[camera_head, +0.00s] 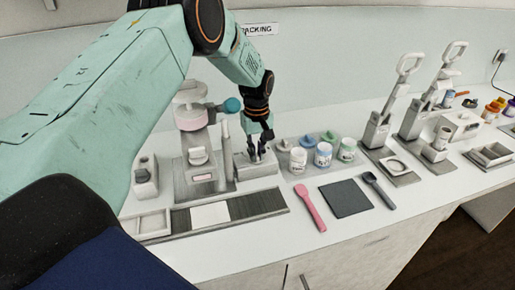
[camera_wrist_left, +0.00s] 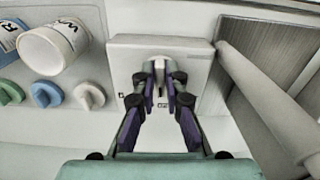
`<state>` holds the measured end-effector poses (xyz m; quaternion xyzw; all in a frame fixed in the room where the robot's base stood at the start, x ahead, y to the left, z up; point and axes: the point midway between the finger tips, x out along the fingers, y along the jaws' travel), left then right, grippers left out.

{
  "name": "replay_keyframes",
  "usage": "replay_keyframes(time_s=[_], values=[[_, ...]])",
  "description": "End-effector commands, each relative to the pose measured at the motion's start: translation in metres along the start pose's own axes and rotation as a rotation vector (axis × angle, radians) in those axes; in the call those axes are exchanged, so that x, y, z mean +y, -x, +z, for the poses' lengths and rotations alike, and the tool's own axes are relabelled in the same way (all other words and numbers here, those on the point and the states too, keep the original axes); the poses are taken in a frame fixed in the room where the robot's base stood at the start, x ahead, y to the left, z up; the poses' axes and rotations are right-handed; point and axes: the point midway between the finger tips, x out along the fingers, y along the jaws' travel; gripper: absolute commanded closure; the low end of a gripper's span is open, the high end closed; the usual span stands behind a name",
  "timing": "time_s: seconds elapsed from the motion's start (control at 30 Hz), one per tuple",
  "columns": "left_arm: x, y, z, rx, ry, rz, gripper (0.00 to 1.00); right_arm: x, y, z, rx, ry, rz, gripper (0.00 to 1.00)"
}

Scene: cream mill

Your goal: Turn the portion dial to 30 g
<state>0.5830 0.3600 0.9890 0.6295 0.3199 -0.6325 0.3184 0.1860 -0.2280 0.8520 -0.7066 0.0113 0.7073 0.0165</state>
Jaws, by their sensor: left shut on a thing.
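The portion dial is a small light knob (camera_wrist_left: 159,66) on the face of a pale box (camera_wrist_left: 195,48), seen in the left wrist view. In the head view the box (camera_head: 262,170) stands just right of the grinder-like machine. My left gripper (camera_head: 257,150) comes down from above at the box. In the wrist view the left gripper (camera_wrist_left: 160,77) is shut on the dial, one finger on each side. The fingers hide much of the dial. Small dark marks show on the box face, but I cannot read the setting. My right gripper is not in view.
A machine with a pink-white top (camera_head: 190,108) stands left of the box, with a slim post (camera_head: 225,150) between them. A pink scoop (camera_head: 309,207), dark mat (camera_head: 345,198) and black spoon (camera_head: 378,190) lie in front.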

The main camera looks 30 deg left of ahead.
Motion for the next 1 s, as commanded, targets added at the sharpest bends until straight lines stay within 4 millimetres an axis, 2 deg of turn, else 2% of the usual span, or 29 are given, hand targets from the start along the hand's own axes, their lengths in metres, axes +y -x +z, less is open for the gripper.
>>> replay_keyframes(time_s=[0.03, 0.6, 1.0], values=[[0.0017, 0.0055, -0.0036, 0.009, -0.042, 0.008, 1.00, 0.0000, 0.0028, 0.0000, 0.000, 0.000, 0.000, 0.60], [-0.0007, 0.0056, -0.0059, 0.016, -0.568, 0.008, 1.00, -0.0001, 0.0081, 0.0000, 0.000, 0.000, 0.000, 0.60], [-0.0016, 0.0060, -0.0075, 0.019, -0.806, 0.007, 1.00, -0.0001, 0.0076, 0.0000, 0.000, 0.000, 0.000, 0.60]])
